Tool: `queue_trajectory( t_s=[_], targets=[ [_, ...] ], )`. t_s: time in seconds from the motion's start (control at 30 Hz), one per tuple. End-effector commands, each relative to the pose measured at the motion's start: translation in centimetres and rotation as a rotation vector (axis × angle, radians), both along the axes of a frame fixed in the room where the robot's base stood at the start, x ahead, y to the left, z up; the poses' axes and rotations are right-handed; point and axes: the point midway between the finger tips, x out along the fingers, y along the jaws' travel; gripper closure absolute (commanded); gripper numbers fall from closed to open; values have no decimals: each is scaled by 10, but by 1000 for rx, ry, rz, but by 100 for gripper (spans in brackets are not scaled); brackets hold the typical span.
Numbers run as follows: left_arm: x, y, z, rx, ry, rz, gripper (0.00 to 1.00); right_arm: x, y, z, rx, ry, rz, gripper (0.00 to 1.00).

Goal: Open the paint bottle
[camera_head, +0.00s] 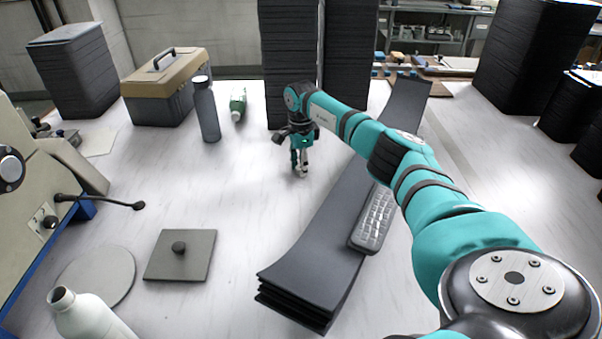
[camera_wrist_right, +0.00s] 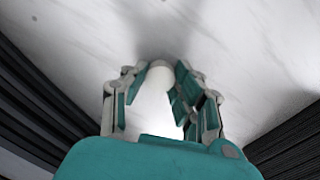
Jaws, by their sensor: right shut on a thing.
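My right gripper (camera_head: 300,166) points down just above the white table, near the front of the tall black panel stacks. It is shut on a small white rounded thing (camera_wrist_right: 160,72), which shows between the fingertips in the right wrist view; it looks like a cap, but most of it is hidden. A green and white bottle (camera_head: 238,104) is on the table to the left of the gripper, apart from it, and seems to lie down. It may be the paint bottle; its label is too small to read. My left gripper is not in view.
A grey bottle (camera_head: 206,112) stands beside a toolbox (camera_head: 165,88). A white bottle (camera_head: 85,318) is at the front left, near a square plate with a knob (camera_head: 180,255). Black panels (camera_head: 310,270) and a keyboard (camera_head: 375,220) lie below my right arm. The table's middle is clear.

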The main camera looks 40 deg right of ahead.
Motion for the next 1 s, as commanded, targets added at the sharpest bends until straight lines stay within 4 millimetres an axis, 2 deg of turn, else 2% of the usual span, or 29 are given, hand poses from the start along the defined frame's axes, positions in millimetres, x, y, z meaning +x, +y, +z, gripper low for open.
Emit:
queue_trajectory(
  t_s=[0.03,0.37,0.4,0.57,0.83,1.0],
  targets=[
    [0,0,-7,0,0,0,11,0,0,-8,1,0,0,100],
    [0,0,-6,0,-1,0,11,0,0,-8,0,0,0,100],
    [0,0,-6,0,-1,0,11,0,0,-9,0,0,0,71],
    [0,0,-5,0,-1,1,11,0,0,-8,0,0,0,50],
    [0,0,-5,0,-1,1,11,0,0,-7,0,0,0,49],
    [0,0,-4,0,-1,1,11,1,-1,8,-2,-4,0,49]
  ],
)
